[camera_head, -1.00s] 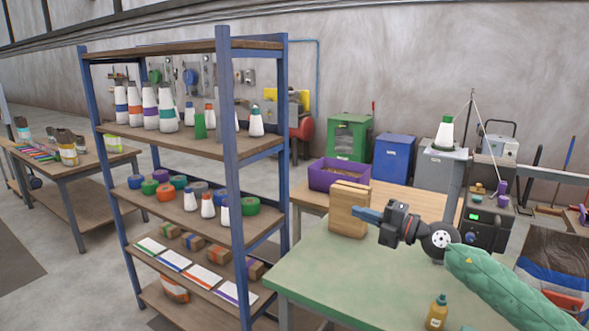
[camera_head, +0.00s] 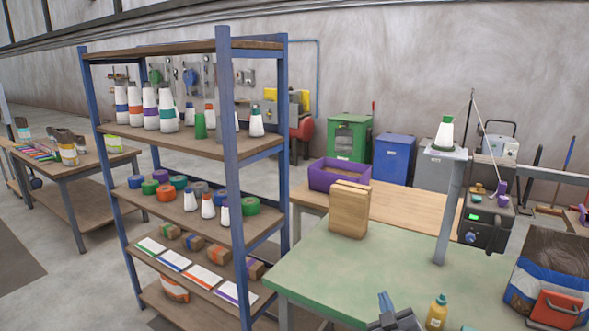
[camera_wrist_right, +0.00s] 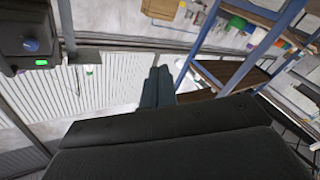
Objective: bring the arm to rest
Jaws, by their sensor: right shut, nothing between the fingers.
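My right gripper (camera_head: 385,301) shows at the bottom of the head view, low over the near edge of the green bench (camera_head: 330,262). Its blue fingers are together with nothing between them. In the right wrist view the fingers (camera_wrist_right: 158,85) also sit close together and empty. Most of the right arm is out of the head view. My left gripper is not in view.
A blue-framed shelf (camera_head: 230,180) is at the left. The bench middle is clear.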

